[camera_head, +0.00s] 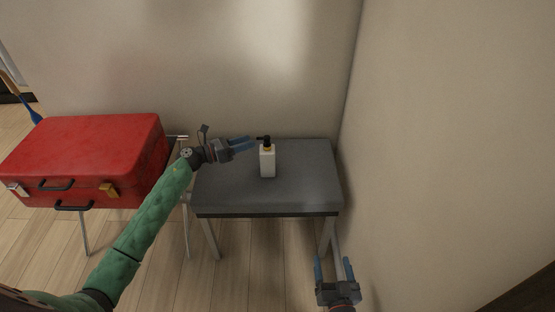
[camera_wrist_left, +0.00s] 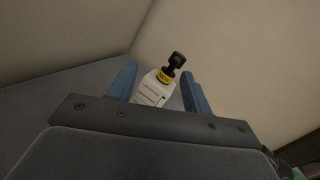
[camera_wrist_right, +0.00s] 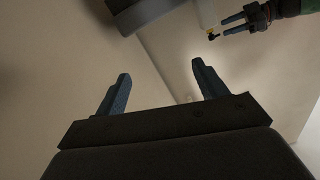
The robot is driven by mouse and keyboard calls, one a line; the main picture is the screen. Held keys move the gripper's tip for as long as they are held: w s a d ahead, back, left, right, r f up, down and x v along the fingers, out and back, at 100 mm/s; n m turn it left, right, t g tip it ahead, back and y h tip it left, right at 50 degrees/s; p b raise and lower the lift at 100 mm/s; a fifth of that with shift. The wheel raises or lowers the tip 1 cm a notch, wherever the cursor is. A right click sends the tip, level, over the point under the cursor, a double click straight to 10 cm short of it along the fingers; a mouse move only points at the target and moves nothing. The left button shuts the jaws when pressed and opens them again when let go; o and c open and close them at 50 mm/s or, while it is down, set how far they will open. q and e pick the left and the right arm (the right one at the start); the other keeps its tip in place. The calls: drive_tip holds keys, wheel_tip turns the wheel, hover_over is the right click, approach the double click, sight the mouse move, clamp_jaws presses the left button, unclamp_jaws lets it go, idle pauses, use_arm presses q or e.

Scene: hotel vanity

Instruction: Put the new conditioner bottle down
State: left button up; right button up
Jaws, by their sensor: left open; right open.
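The conditioner bottle (camera_head: 267,162) is white with a yellow collar and a black pump head. It stands upright on the grey table (camera_head: 315,180). My left gripper (camera_head: 243,144) is open just left of the bottle, near its upper part. In the left wrist view the bottle (camera_wrist_left: 155,88) shows ahead of and between the two open blue fingers, and I cannot tell whether they touch it. My right gripper (camera_head: 334,268) is open and empty, low in front of the table's right side. In the right wrist view nothing lies between its fingers (camera_wrist_right: 160,90).
A closed red suitcase (camera_head: 85,150) rests on a stand left of the table. A wall (camera_head: 440,150) runs close along the table's right side, and another (camera_head: 240,70) stands behind. The tabletop around the bottle is clear.

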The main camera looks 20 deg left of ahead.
sight(267, 143)
use_arm(q)
drive_tip(key=d+m, duration=0.1)
drive_tip(key=d, duration=0.1)
drive_tip(key=w+d+m+g, duration=0.1)
drive_tip(key=d+m, duration=0.1)
drive_tip(key=w+d+m, duration=0.1)
drive_tip(key=d, duration=0.2)
drive_tip(key=shift+w+f+m+h, duration=0.1)
drive_tip(key=shift+f+m+h, duration=0.1)
drive_tip(key=shift+m+h, duration=0.1)
drive_tip(key=shift+w+d, duration=0.2)
drive_tip(key=shift+d, duration=0.1)
use_arm(e)
drive_tip(key=shift+n+g, duration=0.6)
drive_tip(key=shift+g, duration=0.1)
drive_tip(key=f, duration=0.2)
drive_tip(key=s+f, duration=0.1)
drive_tip(key=f, duration=0.1)
drive_tip(key=shift+f, duration=0.1)
use_arm(q)
drive_tip(key=shift+c, duration=0.2)
clamp_jaws()
use_arm(e)
drive_tip(key=shift+s, duration=0.1)
